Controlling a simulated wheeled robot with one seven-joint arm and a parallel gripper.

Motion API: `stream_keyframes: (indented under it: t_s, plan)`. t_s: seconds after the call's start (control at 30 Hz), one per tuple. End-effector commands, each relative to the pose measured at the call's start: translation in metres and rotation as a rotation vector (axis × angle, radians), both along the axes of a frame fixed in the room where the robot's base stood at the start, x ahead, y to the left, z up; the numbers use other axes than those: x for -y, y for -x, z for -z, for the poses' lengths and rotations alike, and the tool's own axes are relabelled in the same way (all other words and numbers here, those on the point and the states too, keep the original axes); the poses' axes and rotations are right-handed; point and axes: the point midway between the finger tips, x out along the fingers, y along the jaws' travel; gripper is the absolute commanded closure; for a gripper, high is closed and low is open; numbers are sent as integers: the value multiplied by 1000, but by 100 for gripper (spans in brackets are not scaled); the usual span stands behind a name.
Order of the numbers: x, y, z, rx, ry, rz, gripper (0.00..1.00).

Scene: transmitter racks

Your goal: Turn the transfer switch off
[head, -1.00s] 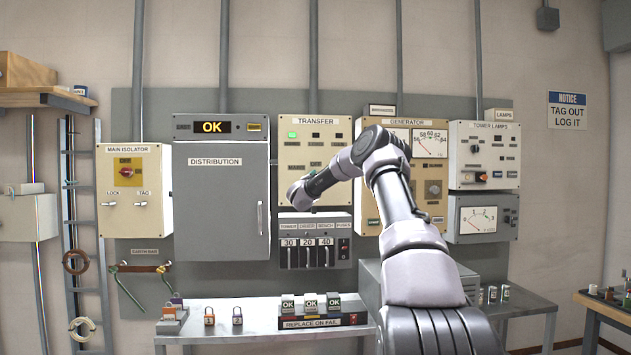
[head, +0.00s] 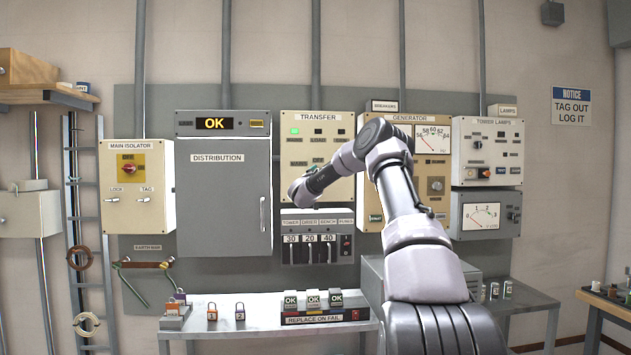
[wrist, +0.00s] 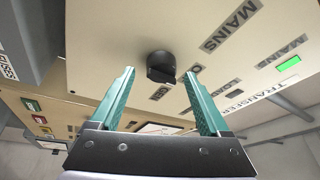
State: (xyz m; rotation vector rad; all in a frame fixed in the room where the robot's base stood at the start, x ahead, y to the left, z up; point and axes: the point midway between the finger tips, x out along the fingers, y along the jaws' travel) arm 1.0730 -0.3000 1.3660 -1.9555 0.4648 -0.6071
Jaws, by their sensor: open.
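The transfer panel (head: 345,125) is a cream box on the wall with a lit green lamp (head: 295,131); my arm covers its lower middle in the head view. In the wrist view the panel (wrist: 110,30) appears rotated, with its black rotary switch knob (wrist: 160,64) near the labels MAINS and GEN. A third label by the knob is hard to read. The green lamp also shows in the wrist view (wrist: 289,63). My gripper (wrist: 160,76) is open, its green fingers on either side of the knob in the picture, apparently short of it. The head view hides the fingers.
The grey distribution cabinet (head: 222,200) stands left of the transfer panel, and the generator panel (head: 434,185) is close on the right. A fuse box (head: 317,222) sits just below. A bench (head: 262,305) with padlocks and OK-marked blocks runs underneath.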

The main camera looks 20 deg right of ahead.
Motion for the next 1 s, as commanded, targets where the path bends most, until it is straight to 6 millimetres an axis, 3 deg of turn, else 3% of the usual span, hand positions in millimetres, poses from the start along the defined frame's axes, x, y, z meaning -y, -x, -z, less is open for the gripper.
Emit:
stream_keyframes:
  t_s: [0.3,0.5,1.0]
  plan:
    - [-36,50,12,-2,5,-1,20]
    - [-50,72,19,-2,2,1,20]
    - [-54,78,21,-1,1,0,20]
